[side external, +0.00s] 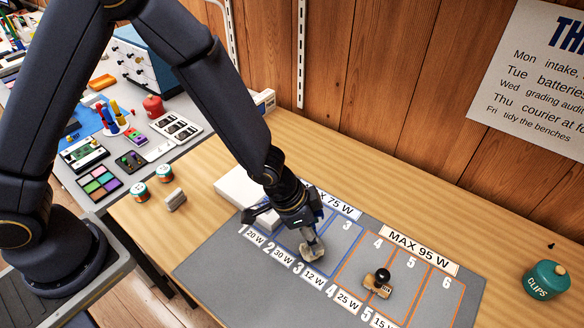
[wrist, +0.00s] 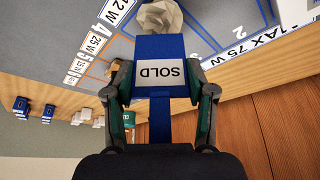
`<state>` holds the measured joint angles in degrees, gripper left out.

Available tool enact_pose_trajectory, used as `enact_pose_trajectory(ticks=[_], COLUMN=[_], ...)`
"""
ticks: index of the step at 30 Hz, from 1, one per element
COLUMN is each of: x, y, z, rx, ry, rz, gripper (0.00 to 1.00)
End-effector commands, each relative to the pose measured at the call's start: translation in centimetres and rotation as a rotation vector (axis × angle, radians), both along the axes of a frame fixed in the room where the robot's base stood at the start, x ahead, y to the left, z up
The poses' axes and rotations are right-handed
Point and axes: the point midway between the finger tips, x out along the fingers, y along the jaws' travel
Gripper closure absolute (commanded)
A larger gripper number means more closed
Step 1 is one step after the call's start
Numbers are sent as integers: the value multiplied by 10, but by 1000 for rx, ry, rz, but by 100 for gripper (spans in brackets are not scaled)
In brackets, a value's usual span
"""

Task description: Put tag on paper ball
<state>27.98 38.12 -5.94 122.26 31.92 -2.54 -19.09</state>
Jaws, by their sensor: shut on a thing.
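My gripper (side external: 303,226) points down over the grey mat on the wooden bench. In the wrist view my gripper (wrist: 160,100) is shut on a blue tag (wrist: 160,46) with a white SOLD label. In the side view the paper ball (side external: 313,249) sits on the mat in the third lane, close under the fingers. The tag cannot be made out there. Whether tag and ball touch is not clear.
The grey mat (side external: 215,265) has numbered blue and orange lanes with wattage labels. A wooden stamp with a black knob (side external: 378,283) stands in the orange lanes. A white box (side external: 238,192) lies behind my gripper. A green CLIPS tin (side external: 546,281) is at the right.

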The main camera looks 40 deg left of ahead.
Motion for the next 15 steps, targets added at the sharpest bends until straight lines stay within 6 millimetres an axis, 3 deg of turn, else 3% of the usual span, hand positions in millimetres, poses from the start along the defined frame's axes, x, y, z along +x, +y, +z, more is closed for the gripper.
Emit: enact_pose_trajectory(ticks=[5,6,12,15], x=[0,0,0,0], y=[0,0,0,0], z=[-2,-2,-2,-2], rx=[1,0,0,0], ry=[1,0,0,0], rz=[0,0,0,0], gripper=[64,43,22,20])
